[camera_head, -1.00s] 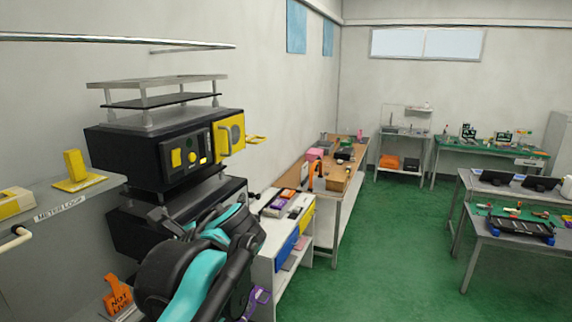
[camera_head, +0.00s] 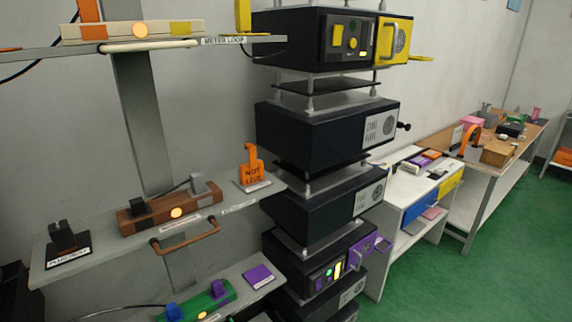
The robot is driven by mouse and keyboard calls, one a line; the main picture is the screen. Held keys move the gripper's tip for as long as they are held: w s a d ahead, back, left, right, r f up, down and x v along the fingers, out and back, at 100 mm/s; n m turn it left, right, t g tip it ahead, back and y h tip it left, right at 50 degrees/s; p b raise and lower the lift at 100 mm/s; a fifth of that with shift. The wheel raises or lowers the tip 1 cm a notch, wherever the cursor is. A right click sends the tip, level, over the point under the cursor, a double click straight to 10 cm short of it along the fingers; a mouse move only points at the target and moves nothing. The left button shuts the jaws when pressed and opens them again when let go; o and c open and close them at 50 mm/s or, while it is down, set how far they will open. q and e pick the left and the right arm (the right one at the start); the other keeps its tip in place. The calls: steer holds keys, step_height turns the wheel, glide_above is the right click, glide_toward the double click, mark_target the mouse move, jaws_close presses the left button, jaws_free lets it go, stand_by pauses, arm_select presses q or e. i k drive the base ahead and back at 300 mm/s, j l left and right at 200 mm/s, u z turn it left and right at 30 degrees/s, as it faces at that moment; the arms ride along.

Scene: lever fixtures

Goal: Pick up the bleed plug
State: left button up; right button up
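No object in the head view can be surely told as the bleed plug. A small black block (camera_head: 62,236) stands on a black pad at the left end of the middle shelf, with a white label that seems to begin "PLUG". A brown strip unit (camera_head: 150,216) with a lit orange button lies on the same shelf; a grey block (camera_head: 197,184) and a dark block with a cable are on it. A green unit (camera_head: 200,303) with blue and purple parts is on the lower shelf. Neither of my grippers is in view.
An orange tag reading "NOT LIVE" (camera_head: 252,168) stands at the middle shelf's right end. A rack of dark boxes (camera_head: 310,136) rises beside the shelves. A white cabinet (camera_head: 396,183) and a wooden workbench (camera_head: 487,142) stand farther right. Green floor (camera_head: 480,270) is clear there.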

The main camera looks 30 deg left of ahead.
mark_target(62, 236)
steer(key=u, duration=2.5)
steer(key=l, duration=0.1)
steer(key=i+z, duration=0.05)
